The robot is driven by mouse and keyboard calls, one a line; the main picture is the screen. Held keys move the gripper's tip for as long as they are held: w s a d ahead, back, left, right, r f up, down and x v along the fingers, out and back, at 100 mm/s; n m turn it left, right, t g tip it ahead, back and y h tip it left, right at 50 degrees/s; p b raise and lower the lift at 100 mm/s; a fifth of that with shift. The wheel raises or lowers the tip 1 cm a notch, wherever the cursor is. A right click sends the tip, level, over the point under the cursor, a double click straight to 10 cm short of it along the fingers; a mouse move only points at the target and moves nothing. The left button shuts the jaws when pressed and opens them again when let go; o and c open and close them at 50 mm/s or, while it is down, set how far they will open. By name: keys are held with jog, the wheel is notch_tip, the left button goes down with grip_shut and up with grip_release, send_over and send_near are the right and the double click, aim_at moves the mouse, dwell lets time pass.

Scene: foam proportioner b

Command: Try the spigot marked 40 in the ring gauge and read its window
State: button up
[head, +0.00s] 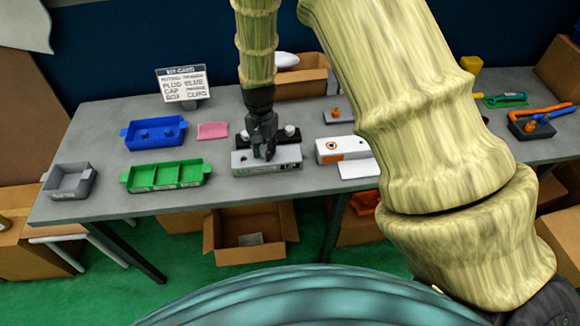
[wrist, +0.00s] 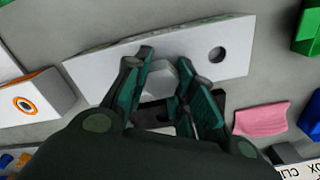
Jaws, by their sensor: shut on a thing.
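My gripper (head: 264,150) points down over a long grey block (head: 284,163) at the middle of the table. In the wrist view its fingers (wrist: 165,72) close around a pale, many-sided piece (wrist: 158,83), which looks like a spigot; its number cannot be read. The piece is at the block's edge or over it; I cannot tell if it is seated. The grey block (wrist: 110,68) shows a dark round hole towards its right end in the wrist view. A black holder with pale knobs (head: 291,130) stands behind. A white box with an orange ring (head: 335,145) is at right.
A blue tray (head: 155,143), a green tray (head: 165,185), a grey bin (head: 69,189) and a pink pad (head: 213,131) lie to the left. A sign card (head: 182,83) stands behind them. My arm covers the table's right middle.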

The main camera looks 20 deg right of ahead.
aim_at(264, 147)
jog(key=o, duration=1.1)
notch_tip(264, 147, up, 12)
